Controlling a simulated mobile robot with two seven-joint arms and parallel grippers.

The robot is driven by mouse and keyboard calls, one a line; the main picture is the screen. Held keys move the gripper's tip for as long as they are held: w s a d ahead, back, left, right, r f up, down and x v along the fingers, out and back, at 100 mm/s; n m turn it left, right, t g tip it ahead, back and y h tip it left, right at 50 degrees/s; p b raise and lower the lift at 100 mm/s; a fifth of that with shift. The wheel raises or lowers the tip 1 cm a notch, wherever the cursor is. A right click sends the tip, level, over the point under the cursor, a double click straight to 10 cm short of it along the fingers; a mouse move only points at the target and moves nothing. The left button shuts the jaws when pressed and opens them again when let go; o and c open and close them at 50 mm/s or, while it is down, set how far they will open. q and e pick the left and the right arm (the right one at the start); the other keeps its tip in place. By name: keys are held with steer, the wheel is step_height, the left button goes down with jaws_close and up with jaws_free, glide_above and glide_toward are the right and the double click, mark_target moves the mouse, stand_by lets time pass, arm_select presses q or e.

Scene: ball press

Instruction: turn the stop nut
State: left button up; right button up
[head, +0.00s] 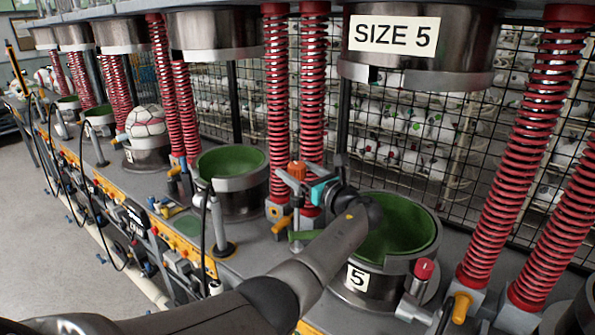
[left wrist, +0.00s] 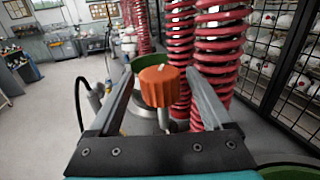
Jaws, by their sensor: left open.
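The stop nut is an orange, lobed knob on a thin upright post (left wrist: 160,86). In the head view it shows as a small orange-red piece (head: 297,168) left of the size 5 press cup. My left gripper (left wrist: 159,75) is open, with one finger on each side of the nut and a visible gap on both sides. In the head view the left gripper (head: 300,182) reaches leftward to the nut from its teal part, and the arm partly covers the post. My right gripper is not in view.
Green-lined cup marked 5 (head: 405,235) stands beside my left wrist, under the SIZE 5 upper die (head: 415,45). Red springs (head: 313,95) rise close behind the nut. Another green-lined cup (head: 232,165) is to the left. A red-topped post (head: 424,270) stands at front right.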

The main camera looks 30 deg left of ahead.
arm_select(q)
steer(key=v, duration=1.5)
steer(key=shift+f, duration=0.2)
